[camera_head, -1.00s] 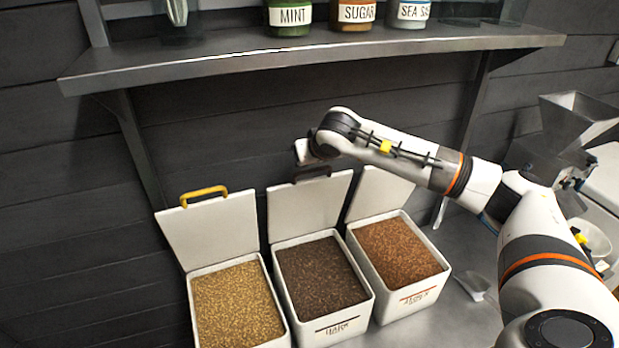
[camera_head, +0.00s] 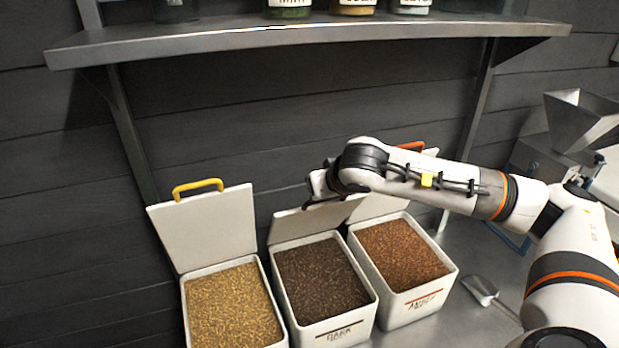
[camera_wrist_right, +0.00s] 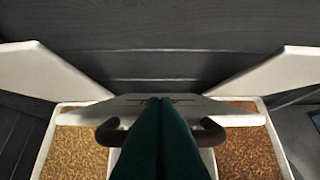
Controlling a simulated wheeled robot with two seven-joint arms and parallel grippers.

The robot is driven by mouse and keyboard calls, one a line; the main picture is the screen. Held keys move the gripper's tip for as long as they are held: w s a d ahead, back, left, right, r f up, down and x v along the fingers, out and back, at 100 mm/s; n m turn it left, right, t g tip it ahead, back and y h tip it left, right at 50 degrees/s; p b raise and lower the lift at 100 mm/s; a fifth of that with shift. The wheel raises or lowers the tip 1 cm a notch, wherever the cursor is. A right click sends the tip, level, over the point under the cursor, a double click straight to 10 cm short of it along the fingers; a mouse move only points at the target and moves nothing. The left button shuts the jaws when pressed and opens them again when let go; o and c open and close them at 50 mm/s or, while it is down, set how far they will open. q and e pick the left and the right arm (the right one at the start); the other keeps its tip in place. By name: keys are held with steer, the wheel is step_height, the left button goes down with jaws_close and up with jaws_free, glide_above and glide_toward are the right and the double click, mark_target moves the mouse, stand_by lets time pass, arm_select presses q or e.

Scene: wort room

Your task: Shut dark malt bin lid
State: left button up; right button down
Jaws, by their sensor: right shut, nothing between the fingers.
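The dark malt bin (camera_head: 335,328) stands in the middle of three white bins, filled with dark brown grain. Its white lid (camera_head: 297,224) is hinged at the back and tilted partway forward, above the grain. In the right wrist view the lid (camera_wrist_right: 190,104) shows nearly edge-on, with its dark handle (camera_wrist_right: 107,132) below. My right gripper (camera_wrist_right: 160,102) is shut and empty; its green fingers cover the middle of the handle. In the head view it is behind and above the lid, mostly hidden by my wrist. Contact with the lid is unclear. My left gripper is not in view.
The pale malt bin (camera_head: 185,312) with a raised, yellow-handled lid (camera_head: 205,230) is at left. The amber malt bin (camera_head: 447,277), also open, is at right. A metal shelf (camera_head: 300,38) with jars hangs above. A scoop (camera_head: 480,290) lies right of the bins.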

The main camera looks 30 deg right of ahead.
arm_select(q)
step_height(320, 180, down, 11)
steer(key=b, duration=1)
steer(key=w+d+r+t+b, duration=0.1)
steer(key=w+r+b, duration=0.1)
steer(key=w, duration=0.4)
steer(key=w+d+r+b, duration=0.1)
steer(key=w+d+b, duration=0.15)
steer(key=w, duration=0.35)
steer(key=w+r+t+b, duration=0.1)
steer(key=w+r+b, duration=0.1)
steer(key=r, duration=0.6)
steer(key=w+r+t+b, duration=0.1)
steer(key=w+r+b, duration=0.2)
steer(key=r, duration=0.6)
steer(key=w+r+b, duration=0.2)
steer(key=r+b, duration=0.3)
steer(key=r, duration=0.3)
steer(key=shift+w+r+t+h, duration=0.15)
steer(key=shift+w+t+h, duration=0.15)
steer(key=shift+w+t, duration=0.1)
arm_select(e)
steer(key=s+a+f, duration=0.2)
steer(key=s+f, duration=0.9)
steer(key=f, duration=0.3)
steer(key=shift+s+a+f, duration=0.2)
steer(key=shift+s+a, duration=0.15)
